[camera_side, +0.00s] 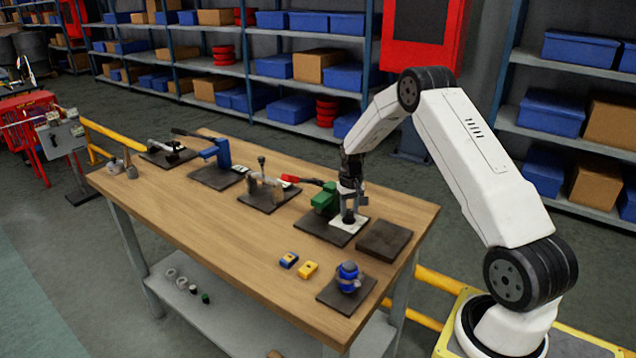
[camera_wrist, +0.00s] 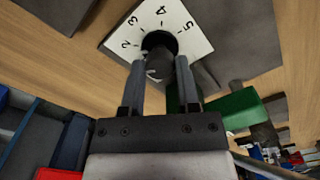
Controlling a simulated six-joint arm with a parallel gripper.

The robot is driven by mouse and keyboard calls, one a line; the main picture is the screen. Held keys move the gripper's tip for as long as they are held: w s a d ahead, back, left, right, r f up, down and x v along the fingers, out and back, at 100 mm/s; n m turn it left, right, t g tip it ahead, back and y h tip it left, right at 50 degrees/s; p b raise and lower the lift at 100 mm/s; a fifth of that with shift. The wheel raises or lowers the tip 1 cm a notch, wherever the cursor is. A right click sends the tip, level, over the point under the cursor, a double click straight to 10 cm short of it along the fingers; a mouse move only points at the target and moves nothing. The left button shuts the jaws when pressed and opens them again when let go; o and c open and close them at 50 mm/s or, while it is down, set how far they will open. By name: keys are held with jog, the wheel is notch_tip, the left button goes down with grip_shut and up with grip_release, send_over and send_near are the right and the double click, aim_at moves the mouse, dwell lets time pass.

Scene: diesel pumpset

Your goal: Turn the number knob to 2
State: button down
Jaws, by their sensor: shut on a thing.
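The number knob (camera_wrist: 159,66) is a dark round knob on a white dial plate (camera_wrist: 192,26) with black numbers. In the side view my gripper (camera_side: 350,215) points down at the white dial plate (camera_side: 337,226) on a dark base near the bench's right part, and hides most of the knob.
A green block with a red handle (camera_side: 323,197) stands just left of my gripper. A dark square block (camera_side: 384,240) lies to the right. A blue valve (camera_side: 348,277) and small blue and yellow pieces (camera_side: 307,270) are nearer the front edge. Other fixtures (camera_side: 268,185) stand farther left.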

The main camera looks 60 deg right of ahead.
aim_at(349, 211)
jog(key=shift+m, duration=1.1)
jog(key=shift+c, duration=1.6)
grip_release()
jog(key=shift+r, duration=0.1)
jog(key=shift+r, duration=3.8)
